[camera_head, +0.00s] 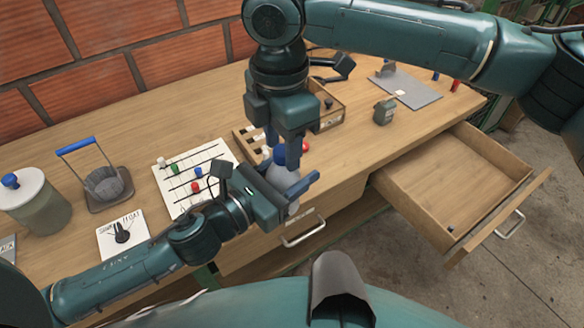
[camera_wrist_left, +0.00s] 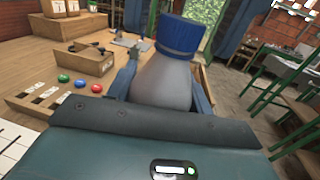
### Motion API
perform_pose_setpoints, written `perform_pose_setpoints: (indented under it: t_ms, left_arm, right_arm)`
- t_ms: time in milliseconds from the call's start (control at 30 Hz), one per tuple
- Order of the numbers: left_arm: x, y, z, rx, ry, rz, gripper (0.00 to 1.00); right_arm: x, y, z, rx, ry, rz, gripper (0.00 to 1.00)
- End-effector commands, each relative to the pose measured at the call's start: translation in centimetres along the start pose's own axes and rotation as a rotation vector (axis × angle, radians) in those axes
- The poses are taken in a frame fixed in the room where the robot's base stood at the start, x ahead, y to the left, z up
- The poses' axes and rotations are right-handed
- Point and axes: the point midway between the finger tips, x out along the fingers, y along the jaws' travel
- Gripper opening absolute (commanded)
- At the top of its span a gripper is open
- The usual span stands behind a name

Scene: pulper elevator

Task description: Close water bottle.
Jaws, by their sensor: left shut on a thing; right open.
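The water bottle has a pale grey body (camera_head: 284,180) and a blue cap (camera_head: 280,154) on its neck. In the left wrist view the bottle body (camera_wrist_left: 163,84) stands roughly upright, slightly tilted, with the ribbed cap (camera_wrist_left: 180,36) on top. My left gripper (camera_head: 292,190) is shut around the bottle body, its fingers on either side. My right gripper (camera_head: 285,143) points down from above, open, with its fingers near the cap. In the left wrist view, dark fingers flank the cap. I cannot tell how tightly the cap sits.
The wooden table (camera_head: 130,198) lies behind the bottle. A board with coloured knobs (camera_head: 193,179), a wooden box (camera_head: 326,104) and a jar (camera_head: 36,200) stand on it. An open drawer (camera_head: 450,185) juts out at right. The bottle is held near the table's front edge.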

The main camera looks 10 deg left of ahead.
Motion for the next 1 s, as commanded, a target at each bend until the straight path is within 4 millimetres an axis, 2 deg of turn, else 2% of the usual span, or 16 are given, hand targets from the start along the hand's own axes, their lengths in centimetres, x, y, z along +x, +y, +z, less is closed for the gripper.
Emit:
perform_pose_setpoints:
  t_ms: [200, 733, 933, 967, 1000]
  left_arm:
    - [0.01, 0.00, 0.10, 0.000, -0.002, 0.000, 0.00]
    - [0.01, -0.01, 0.10, 0.001, -0.002, -0.001, 0.00]
    - [0.01, -0.01, 0.09, 0.001, -0.002, -0.001, 0.00]
    - [0.01, -0.01, 0.09, 0.000, -0.002, -0.001, 0.00]
    - [0.01, -0.02, 0.09, 0.001, -0.002, -0.001, 0.00]
  right_arm:
    - [-0.01, 0.00, 0.02, 0.000, 0.000, 0.000, 0.42]
    - [-0.05, 0.01, 0.01, 0.000, 0.000, 0.000, 0.00]
    - [-0.06, 0.02, 0.01, 0.007, 0.000, 0.001, 0.00]
    - [-0.06, 0.02, 0.01, 0.007, 0.000, 0.001, 0.26]
    - [-0.06, 0.02, 0.01, 0.007, 0.000, 0.001, 0.29]
